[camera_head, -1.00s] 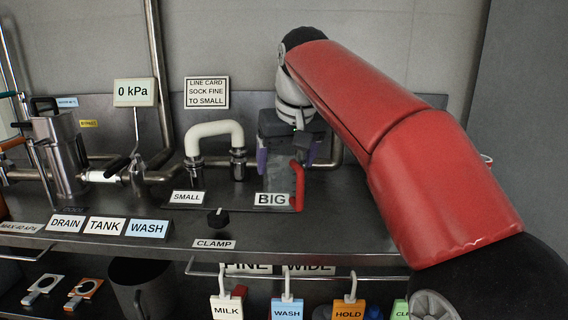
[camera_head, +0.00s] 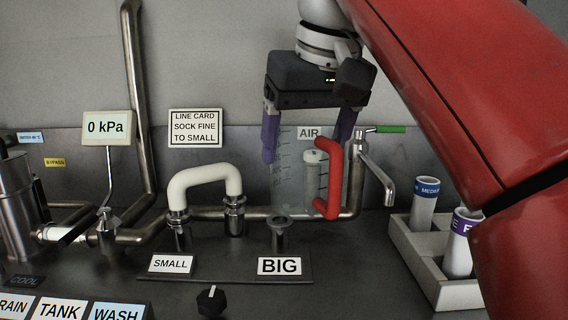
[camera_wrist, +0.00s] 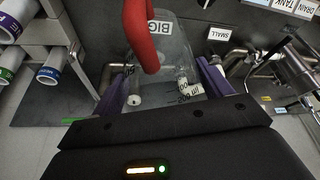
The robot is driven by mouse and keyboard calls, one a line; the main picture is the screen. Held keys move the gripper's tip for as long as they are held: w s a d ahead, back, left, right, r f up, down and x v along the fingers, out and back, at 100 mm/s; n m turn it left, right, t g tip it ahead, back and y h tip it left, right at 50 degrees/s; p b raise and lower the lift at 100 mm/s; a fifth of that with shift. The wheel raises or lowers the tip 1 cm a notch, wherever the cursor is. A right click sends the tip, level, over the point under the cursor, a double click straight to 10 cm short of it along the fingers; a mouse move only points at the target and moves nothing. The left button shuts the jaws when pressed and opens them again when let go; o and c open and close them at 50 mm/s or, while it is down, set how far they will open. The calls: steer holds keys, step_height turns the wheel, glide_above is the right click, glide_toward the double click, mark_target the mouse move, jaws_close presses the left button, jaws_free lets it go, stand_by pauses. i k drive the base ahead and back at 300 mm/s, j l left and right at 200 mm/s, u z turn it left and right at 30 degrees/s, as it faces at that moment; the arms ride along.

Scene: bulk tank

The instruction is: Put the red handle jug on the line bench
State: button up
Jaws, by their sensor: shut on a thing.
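The red handle jug (camera_head: 289,178) is a clear, see-through jug with scale marks and a red handle (camera_head: 329,180) on its right side. My gripper (camera_head: 308,140) is shut on it from above, with a purple finger on each side. The jug is upright, in front of the back wall, behind and over the BIG port (camera_head: 279,232). The wrist view shows the jug (camera_wrist: 165,60) between the purple fingers, its red handle (camera_wrist: 143,35) toward the top. The line bench (camera_head: 222,290) is the dark top carrying the pipes and labels. I cannot tell whether the jug touches it.
A white U-pipe (camera_head: 203,177) stands left of the jug at the SMALL label (camera_head: 171,264). A tap with a green lever (camera_head: 385,129) is right of it. A pale tray (camera_head: 441,270) of labelled tubes stands at right. A black knob (camera_head: 211,300) is in front.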

mark_target(374, 297)
steer(key=k, duration=1.45)
